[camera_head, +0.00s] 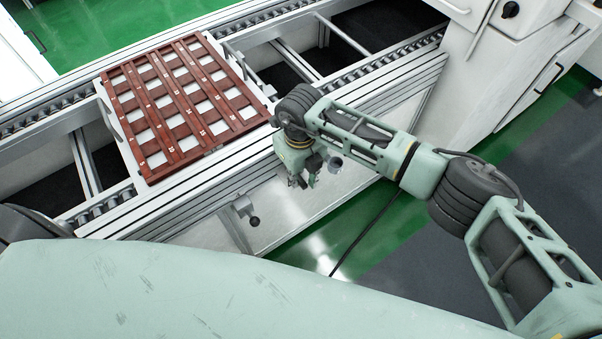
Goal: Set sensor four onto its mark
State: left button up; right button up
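A red-brown slatted rack (213,146) with small pale numbers along its slats lies on a white plate (124,143) on the conveyor at the upper left. Pale squares show through its openings. The numbers are too small to read surely, so I cannot pick out mark four. I cannot make out any sensor in this view. My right gripper (304,181) hangs pointing down, right of and below the rack, in front of the conveyor's near edge. Its fingers are small and dark; I cannot tell whether they are open or hold anything. My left gripper is not in view.
The conveyor's metal rails (385,90) run from lower left to upper right. A knob (253,220) sticks out of its front side. A white cabinet (510,75) stands at the upper right. The green and grey floor below right is clear apart from a dark cable.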

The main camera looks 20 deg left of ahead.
aim_at(300, 178)
jog(key=shift+o, duration=1.2)
jog(key=shift+s, duration=0.1)
jog(key=shift+r, duration=0.35)
notch_tip(300, 178, up, 11)
jog(key=shift+r, duration=0.2)
